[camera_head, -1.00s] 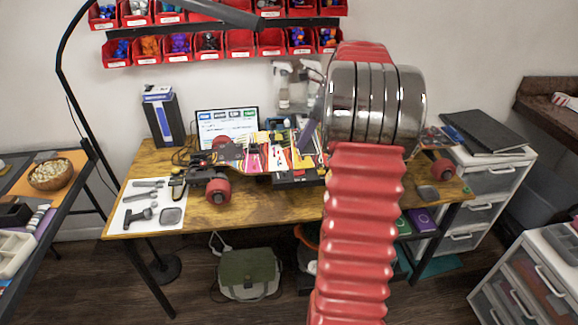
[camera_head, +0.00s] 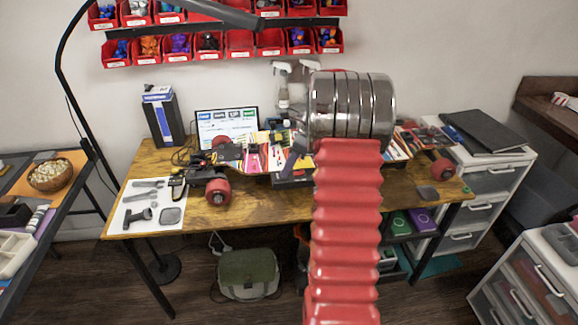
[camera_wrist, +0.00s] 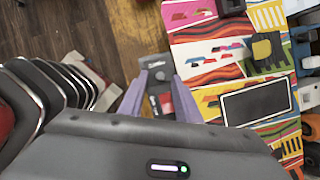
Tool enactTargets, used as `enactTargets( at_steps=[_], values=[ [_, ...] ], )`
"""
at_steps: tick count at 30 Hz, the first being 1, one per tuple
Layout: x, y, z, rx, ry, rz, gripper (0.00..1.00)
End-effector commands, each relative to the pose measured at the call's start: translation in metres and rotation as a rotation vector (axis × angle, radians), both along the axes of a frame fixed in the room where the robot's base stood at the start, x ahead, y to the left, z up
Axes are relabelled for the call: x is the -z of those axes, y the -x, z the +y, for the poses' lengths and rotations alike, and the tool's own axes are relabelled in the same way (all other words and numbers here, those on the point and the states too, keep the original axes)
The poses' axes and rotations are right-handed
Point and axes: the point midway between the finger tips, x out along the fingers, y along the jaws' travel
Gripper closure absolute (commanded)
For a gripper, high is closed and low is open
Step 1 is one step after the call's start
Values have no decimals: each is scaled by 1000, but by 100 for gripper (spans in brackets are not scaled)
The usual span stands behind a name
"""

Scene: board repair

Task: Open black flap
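A board with a colourful striped pattern (camera_head: 255,153) lies across the wooden desk, with red wheels (camera_head: 218,191) at its ends. In the wrist view the patterned board (camera_wrist: 213,66) fills the right side. A flat black rectangular panel with a pale edge (camera_wrist: 257,103) lies on it and looks closed; I cannot tell for sure that it is the black flap. My gripper (camera_wrist: 160,86) is open, its two purple-grey fingers apart, left of that panel. A dark grey part with a red-and-white label shows between and below the fingers. In the head view my arm hides part of the board.
A monitor (camera_head: 227,122) and a black-and-blue box (camera_head: 163,116) stand at the back of the desk. A white mat with tools (camera_head: 153,205) lies at the left. Red parts bins (camera_head: 239,43) hang on the wall above. White drawers (camera_head: 482,181) stand at the right.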

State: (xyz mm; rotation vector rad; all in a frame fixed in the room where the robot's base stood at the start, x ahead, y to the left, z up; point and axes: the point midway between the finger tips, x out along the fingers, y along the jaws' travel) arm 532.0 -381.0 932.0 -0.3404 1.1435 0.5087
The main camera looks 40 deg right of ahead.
Motion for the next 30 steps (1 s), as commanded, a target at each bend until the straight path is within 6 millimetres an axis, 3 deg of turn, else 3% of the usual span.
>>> enactTargets(
  at_steps=[12, 25, 29, 30],
  values=[
    [8, -3, 2, 0, -1, 1, 70],
    [8, -3, 3, 0, -1, 1, 100],
    [8, -3, 3, -1, -2, 1, 100],
    [8, -2, -5, 2, -1, 0, 100]
  ],
)
